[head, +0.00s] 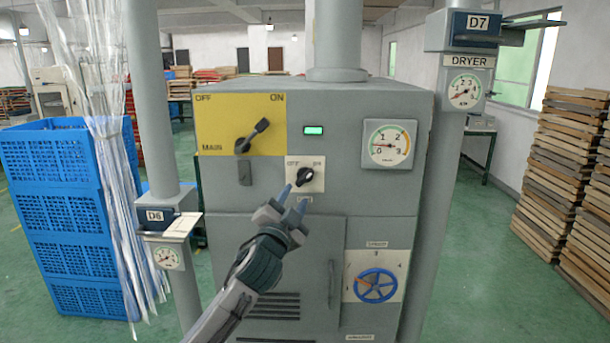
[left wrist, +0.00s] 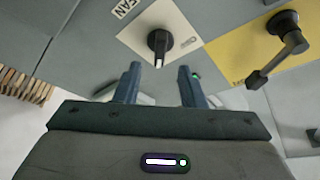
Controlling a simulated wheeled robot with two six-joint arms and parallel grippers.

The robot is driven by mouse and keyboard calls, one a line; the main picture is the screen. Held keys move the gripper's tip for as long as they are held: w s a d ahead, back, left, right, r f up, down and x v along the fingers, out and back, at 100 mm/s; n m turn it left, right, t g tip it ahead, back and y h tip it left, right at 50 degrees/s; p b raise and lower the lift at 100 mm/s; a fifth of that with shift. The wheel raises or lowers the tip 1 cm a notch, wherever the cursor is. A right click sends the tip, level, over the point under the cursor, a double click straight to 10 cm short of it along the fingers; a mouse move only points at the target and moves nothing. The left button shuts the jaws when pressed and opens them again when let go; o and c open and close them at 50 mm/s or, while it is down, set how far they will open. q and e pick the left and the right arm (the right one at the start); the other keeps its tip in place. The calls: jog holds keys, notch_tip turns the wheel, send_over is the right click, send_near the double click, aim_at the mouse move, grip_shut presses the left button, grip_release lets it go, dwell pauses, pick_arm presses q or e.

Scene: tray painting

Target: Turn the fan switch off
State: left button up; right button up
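The fan switch (head: 305,177) is a small black knob on a white plate marked OFF on the left and ON on the right. Its handle slants toward the upper right, the ON side. In the left wrist view the knob (left wrist: 159,42) shows on its plate, with FAN lettering beside it. My left gripper (head: 293,199) is just below the switch in the head view. Its blue fingers are apart, with nothing between them. In the left wrist view the gripper (left wrist: 159,82) has the knob beyond and between its fingertips, apparently not touching. My right gripper is not in view.
The grey machine also bears a yellow MAIN panel (head: 215,125) with a black lever (head: 252,136), a gauge (head: 389,144) and a blue handwheel (head: 376,285). A green lamp (head: 313,130) is lit. Grey pipes flank it. Blue crates (head: 65,220) stand left, stacked wooden trays (head: 570,170) right.

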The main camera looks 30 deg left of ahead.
aim_at(303, 182)
pick_arm(q)
jog(key=p+x, duration=0.2)
jog(key=x, duration=0.5)
grip_shut()
